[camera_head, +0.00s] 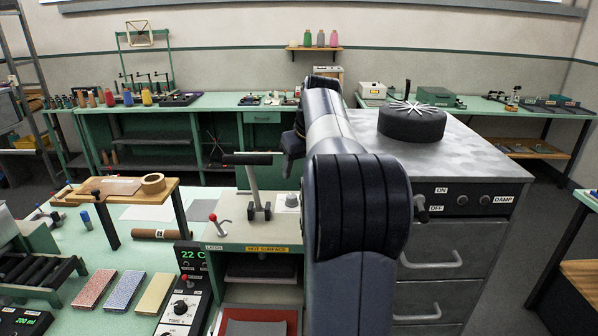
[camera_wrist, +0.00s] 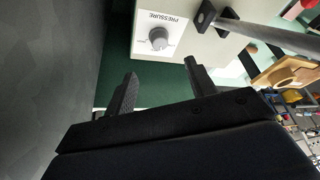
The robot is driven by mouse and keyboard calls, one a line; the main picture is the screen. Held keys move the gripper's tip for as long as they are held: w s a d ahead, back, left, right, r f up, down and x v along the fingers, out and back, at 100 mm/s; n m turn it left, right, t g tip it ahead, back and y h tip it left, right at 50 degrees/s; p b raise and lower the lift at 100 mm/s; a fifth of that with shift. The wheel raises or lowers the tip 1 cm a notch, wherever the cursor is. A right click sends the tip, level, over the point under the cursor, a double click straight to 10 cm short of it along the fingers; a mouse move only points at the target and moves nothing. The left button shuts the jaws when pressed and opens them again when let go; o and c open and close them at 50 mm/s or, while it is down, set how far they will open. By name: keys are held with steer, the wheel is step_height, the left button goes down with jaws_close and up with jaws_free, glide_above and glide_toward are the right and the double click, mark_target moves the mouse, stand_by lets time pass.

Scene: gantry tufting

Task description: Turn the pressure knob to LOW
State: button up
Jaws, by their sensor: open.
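The pressure knob (camera_wrist: 158,39) is a small grey knob on a white plate (camera_wrist: 172,22) marked PRESSURE, seen in the wrist view. A grey knob on a white plate (camera_head: 291,202) also shows in the head view, on top of the machine beside my arm. My gripper (camera_wrist: 158,82) is open and empty, its two dark fingers apart. The knob lies beyond the fingertips, roughly between their lines, and is not touched. The knob's setting and any LOW mark are too small to read.
A lever with a black handle (camera_head: 247,159) stands next to the knob; its metal bar (camera_wrist: 262,37) shows in the wrist view. A HOT SURFACE label (camera_head: 267,249) marks the machine's front. A grey cabinet (camera_head: 450,165) stands at the right with a black round cushion (camera_head: 411,122).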

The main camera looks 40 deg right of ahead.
mark_target(292, 196)
steer(key=w+f+m, duration=0.1)
steer(key=f, duration=0.2)
steer(key=w+f+m+h+p, duration=0.1)
steer(key=w+f+m, duration=0.1)
steer(key=f, duration=0.1)
steer(key=w+f+m+p, duration=0.1)
steer(key=f, duration=0.3)
steer(key=shift+w+d+f+g+h, duration=0.1)
steer(key=shift+w+d+g+h, duration=0.05)
steer(key=shift+g+h, duration=0.15)
stand_by(0.4)
steer(key=c, duration=1)
